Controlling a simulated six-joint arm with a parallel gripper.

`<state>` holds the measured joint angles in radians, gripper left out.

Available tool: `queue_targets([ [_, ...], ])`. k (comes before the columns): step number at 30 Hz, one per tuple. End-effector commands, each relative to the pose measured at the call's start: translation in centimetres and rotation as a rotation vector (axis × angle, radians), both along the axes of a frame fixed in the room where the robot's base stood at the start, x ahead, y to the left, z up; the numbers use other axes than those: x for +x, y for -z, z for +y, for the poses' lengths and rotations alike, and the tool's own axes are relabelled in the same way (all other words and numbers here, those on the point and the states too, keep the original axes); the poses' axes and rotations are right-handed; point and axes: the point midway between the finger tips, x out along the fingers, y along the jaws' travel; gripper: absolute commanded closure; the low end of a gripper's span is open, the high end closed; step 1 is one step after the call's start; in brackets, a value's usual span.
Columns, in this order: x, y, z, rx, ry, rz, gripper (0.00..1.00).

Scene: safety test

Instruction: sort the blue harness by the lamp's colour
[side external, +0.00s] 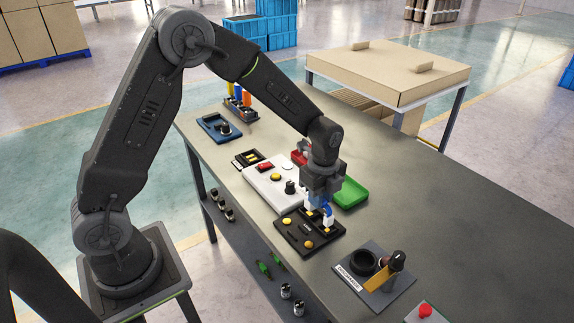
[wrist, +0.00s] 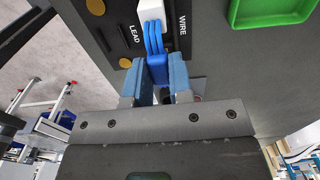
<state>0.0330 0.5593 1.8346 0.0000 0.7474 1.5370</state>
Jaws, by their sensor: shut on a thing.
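The blue harness (wrist: 155,40) has blue wires and a white connector (wrist: 150,12). In the wrist view my gripper (wrist: 157,80) is shut on its blue end block. In the side view my gripper (side external: 318,207) and the harness (side external: 328,218) are over or at the black tray (side external: 296,246); I cannot tell whether they touch it. A green tray (side external: 352,193) lies just behind my gripper, and a red tray (side external: 298,157) is partly hidden by my arm. A white panel (side external: 258,184) carries a red piece (side external: 265,166), a yellow dome (side external: 275,177) and a black knob (side external: 290,187). Which is the lamp is unclear.
The black tray shows yellow discs, and "LEAD" and "WIRE" labels in the wrist view. A red button (side external: 425,310) is at the front. The table's right side (side external: 440,210) is clear.

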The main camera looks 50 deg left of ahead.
Motion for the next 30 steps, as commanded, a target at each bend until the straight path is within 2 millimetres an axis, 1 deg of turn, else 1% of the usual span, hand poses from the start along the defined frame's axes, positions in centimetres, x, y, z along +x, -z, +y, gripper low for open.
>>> queue_targets([
  [3, 0.1, -1.0, 0.0, 0.000, 0.000, -0.002, 1.00],
  [15, 0.0, -4.0, 0.0, 0.000, 0.000, -0.002, 1.00],
  [20, 0.0, -4.4, 0.0, 0.000, 0.000, 0.000, 1.00],
  [27, 0.0, -4.4, 0.0, 0.000, 0.000, 0.000, 1.00],
  [30, 0.4, -4.5, 0.1, 0.000, 0.000, -0.001, 1.00],
])
